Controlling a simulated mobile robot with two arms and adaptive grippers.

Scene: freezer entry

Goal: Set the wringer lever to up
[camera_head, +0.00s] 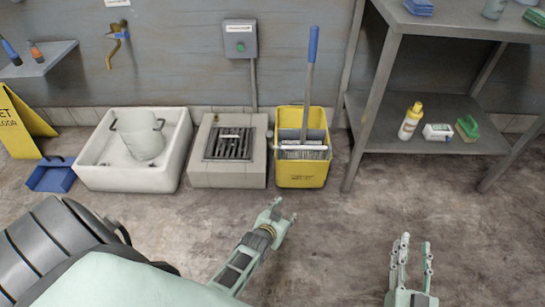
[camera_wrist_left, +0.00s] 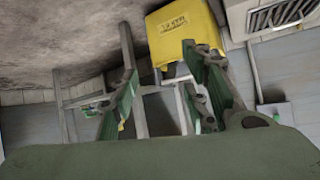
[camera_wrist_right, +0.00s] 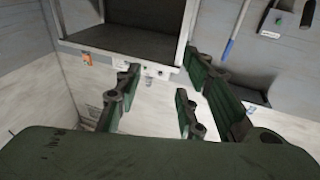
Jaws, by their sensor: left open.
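A yellow mop bucket (camera_head: 302,175) stands on the floor against the wall; it also shows upside down in the left wrist view (camera_wrist_left: 181,30). A grey wringer (camera_head: 303,153) sits in its top, with a pale horizontal bar across it. A grey pole with a blue grip (camera_head: 313,45) rises nearly upright from the wringer area; I cannot tell whether it is the lever or a mop handle. My left gripper (camera_head: 284,210) is open and empty, in front of and below the bucket, apart from it. My right gripper (camera_head: 416,242) is open and empty, further right over bare floor.
A floor drain block (camera_head: 198,172) and a white sink (camera_head: 130,178) holding a pail stand left of the bucket. A metal shelf table (camera_head: 440,140) with bottles stands close at its right. A yellow floor sign (camera_head: 25,125) is at far left. The floor in front is clear.

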